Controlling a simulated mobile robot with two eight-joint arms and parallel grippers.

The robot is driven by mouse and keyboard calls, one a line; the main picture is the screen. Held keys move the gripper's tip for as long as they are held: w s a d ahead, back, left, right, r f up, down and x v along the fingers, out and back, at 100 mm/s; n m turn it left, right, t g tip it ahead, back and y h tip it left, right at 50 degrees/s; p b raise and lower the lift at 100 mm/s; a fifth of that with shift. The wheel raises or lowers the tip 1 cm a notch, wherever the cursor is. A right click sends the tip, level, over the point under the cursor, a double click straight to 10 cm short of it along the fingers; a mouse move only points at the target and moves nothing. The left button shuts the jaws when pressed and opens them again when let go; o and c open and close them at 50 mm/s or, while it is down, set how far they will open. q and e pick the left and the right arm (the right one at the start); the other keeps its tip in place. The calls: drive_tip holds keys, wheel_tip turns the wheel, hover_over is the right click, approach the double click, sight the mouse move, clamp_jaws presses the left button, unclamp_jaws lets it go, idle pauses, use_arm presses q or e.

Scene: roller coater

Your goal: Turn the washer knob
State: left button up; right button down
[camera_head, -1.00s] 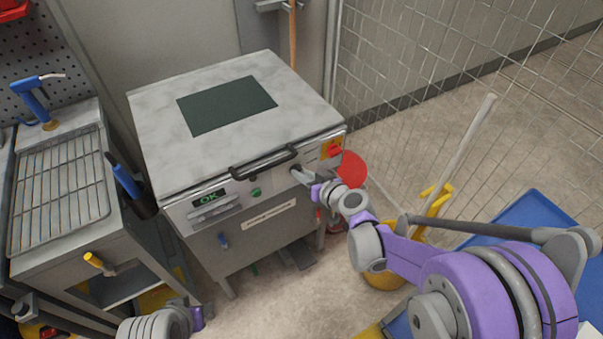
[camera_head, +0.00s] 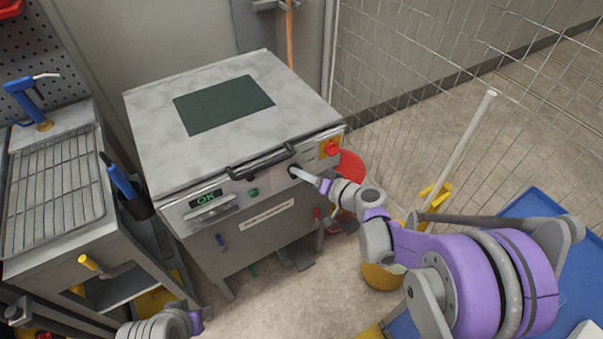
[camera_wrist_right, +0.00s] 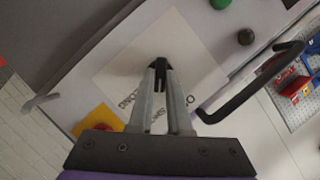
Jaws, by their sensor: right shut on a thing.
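The washer is a grey metal cabinet (camera_head: 230,222) with a pale top and a dark window. Its front panel carries the small black knob (camera_head: 291,170), right of the green button (camera_head: 253,192). My right gripper (camera_head: 297,172) reaches it from the right and is shut on it. In the right wrist view the two grey fingers of my right gripper (camera_wrist_right: 159,75) converge on the black knob (camera_wrist_right: 160,63), which is mostly hidden between the tips. A white label with printed marks surrounds it. My left gripper is out of view; only part of my left arm shows at bottom left.
A black bar handle (camera_head: 262,163) juts out beside the knob; it also shows in the right wrist view (camera_wrist_right: 250,90). A red switch on a yellow plate (camera_head: 329,149) is to the right. A rack cart (camera_head: 62,240) stands left, a wire fence right.

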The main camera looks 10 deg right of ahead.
idle(0.3)
drive_tip(key=c, duration=0.9)
unclamp_jaws()
drive_tip(key=shift+o, duration=0.2)
drive_tip(key=shift+s, duration=0.1)
drive_tip(key=p+v, duration=0.1)
drive_tip(key=v, duration=0.9)
drive_tip(key=shift+s+d, duration=0.25)
